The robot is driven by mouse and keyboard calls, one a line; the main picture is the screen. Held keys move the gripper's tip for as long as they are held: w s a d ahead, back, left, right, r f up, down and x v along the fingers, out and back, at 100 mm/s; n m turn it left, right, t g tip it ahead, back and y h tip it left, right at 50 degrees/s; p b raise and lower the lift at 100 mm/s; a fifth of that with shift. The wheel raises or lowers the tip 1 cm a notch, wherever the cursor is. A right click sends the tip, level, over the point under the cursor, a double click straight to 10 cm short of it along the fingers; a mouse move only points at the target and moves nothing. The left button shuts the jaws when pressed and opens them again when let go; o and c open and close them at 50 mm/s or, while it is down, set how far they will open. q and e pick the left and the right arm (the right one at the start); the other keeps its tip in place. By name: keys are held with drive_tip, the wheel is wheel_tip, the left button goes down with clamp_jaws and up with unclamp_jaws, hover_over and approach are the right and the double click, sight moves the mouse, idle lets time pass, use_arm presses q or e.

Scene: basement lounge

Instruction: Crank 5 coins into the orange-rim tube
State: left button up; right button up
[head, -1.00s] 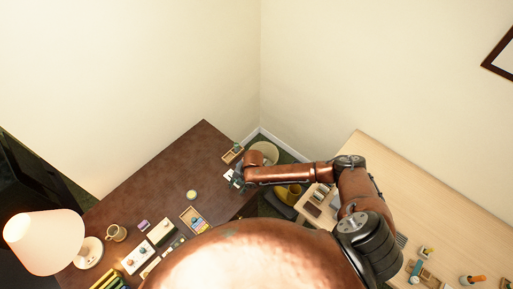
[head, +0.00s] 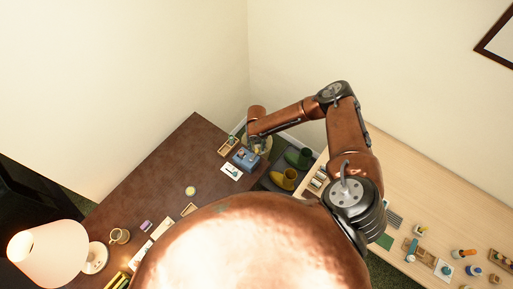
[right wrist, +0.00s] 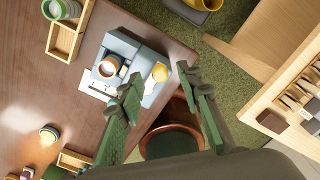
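A blue-grey machine (head: 246,159) stands near the far corner of the dark table. In the right wrist view, the machine (right wrist: 125,48) carries a round tube with an orange rim (right wrist: 107,68) and a yellow knob (right wrist: 160,73) at its side. A white card (head: 231,171) lies beside it and partly shows in the wrist view. My right gripper (right wrist: 159,76) is open, its green fingers apart, with the knob seen between the tips. I cannot tell whether they touch it. In the head view my right gripper (head: 257,143) is just behind the machine. No coins can be made out. My left gripper is out of view.
A wooden tray (right wrist: 63,42) with a green round item stands beside the machine. The table's edge is close by. Yellow boots (head: 285,179) and green boots (head: 300,158) stand on the floor. A lamp (head: 50,250) and mug (head: 119,236) are at left. The table's middle is mostly clear.

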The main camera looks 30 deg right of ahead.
drive_tip(key=shift+f, duration=0.65)
drive_tip(key=shift+c, duration=0.7)
clamp_jaws()
